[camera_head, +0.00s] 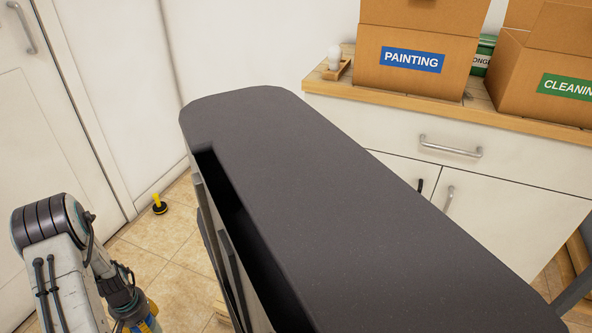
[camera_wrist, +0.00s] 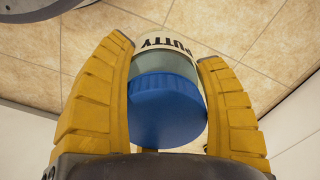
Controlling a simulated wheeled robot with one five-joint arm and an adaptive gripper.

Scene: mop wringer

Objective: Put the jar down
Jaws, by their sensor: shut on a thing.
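The jar (camera_wrist: 168,100) has a blue lid and a pale label reading PUTTY. In the wrist view its lid faces the camera and the label end points away, over the tiled floor. My gripper (camera_wrist: 168,62) has yellow ridged fingers closed on both sides of the jar. In the head view my gripper (camera_head: 142,325) is at the bottom left edge, mostly cut off, left of the dark counter. The jar cannot be made out clearly there.
A dark counter (camera_head: 290,180) with a bare top and an open drawer slot fills the middle. Behind it a wooden-topped cabinet (camera_head: 480,120) holds a PAINTING box (camera_head: 415,75), a CLEANING box (camera_head: 540,90) and a light bulb (camera_head: 334,60). A small yellow-and-black object (camera_head: 160,205) stands on the floor.

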